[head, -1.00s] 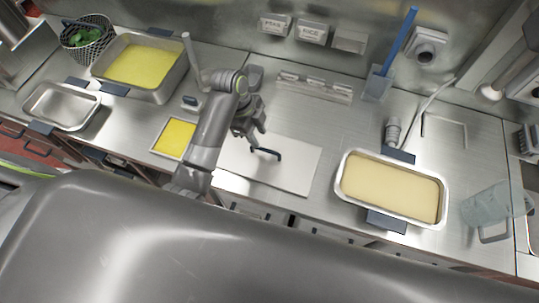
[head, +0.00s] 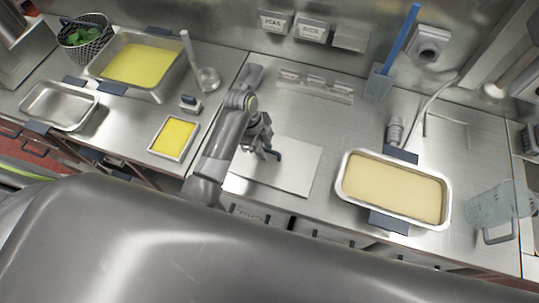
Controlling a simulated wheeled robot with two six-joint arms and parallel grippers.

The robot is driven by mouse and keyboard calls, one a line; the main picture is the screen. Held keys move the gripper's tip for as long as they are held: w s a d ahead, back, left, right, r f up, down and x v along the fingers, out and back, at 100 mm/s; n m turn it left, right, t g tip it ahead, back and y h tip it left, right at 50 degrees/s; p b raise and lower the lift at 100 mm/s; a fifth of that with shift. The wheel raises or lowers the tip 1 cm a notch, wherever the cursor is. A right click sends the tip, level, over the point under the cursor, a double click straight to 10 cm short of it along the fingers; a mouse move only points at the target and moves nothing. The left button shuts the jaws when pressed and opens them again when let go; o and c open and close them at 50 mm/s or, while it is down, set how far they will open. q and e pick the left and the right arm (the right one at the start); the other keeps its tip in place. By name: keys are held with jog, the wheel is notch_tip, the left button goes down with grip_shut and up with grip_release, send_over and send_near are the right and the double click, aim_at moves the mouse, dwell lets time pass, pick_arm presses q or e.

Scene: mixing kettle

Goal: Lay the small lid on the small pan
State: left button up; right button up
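A flat pale grey lid (head: 300,166) lies on the steel counter in the middle of the head view, with a dark blue handle on top. My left gripper (head: 266,153) points down at this handle, which is partly hidden by the fingers. Whether the fingers touch the handle or have closed on it cannot be made out. An empty steel pan (head: 57,104) with dark handles stands at the far left. A smaller steel tray (head: 150,148) with yellow content is left of my arm; which of the two is the small pan is unclear. My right gripper is not in view.
A deep pan of yellow (head: 100,78) and a black basket of greens (head: 85,40) stand at back left. A cream-filled pan (head: 347,197) stands right of the lid, with a clear jug (head: 490,208) beyond.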

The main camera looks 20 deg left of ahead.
aim_at(270, 151)
pick_arm(q)
grip_shut()
jog(key=shift+w+r+p, duration=0.1)
jog(key=shift+r+p, duration=0.95)
jog(key=shift+r, duration=1.5)
